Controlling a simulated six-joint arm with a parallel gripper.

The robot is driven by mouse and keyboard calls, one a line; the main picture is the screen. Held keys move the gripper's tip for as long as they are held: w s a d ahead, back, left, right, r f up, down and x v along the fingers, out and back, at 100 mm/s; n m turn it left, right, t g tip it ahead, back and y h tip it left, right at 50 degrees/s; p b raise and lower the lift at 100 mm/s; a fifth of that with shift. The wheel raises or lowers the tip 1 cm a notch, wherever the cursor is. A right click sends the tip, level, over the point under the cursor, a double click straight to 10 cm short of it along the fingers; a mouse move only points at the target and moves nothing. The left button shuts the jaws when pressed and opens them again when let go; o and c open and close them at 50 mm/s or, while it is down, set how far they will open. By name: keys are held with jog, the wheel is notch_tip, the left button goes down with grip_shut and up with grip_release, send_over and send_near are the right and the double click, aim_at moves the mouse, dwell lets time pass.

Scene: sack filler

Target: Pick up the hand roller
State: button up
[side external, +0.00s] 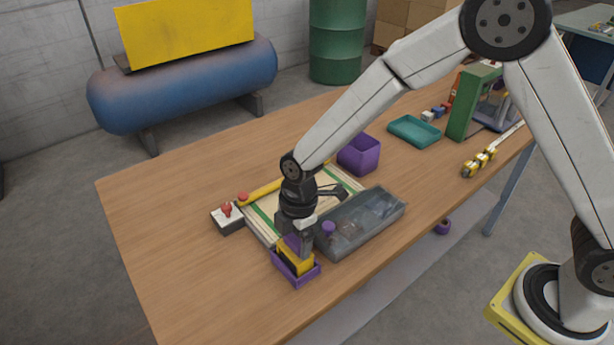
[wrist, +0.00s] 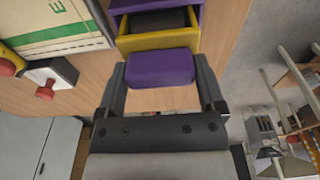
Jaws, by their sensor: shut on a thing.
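The hand roller (side external: 293,258) has a yellow frame and a purple handle. In the wrist view its purple handle (wrist: 162,68) sits between my fingers, and a dark part shows inside the yellow frame behind it. My gripper (side external: 303,243) points down over the front edge of the table and is shut on the purple handle. It also shows in the wrist view (wrist: 162,80). The yellow frame is in or just above an open purple holder (side external: 304,281); I cannot tell if it touches the bottom.
A grey tray (side external: 375,228) lies right beside my gripper, with a flat panel behind it. A white box with a red knob (side external: 227,217) stands left. A purple bin (side external: 359,155) and teal tray (side external: 414,131) stand farther back. The table's left end is clear.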

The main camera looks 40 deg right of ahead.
jog(key=shift+r, duration=0.6)
jog(key=s+d+r, duration=0.5)
jog(key=s+r, duration=0.6)
jog(key=s, duration=0.2)
jog(key=shift+r, duration=0.25)
dwell(0.3)
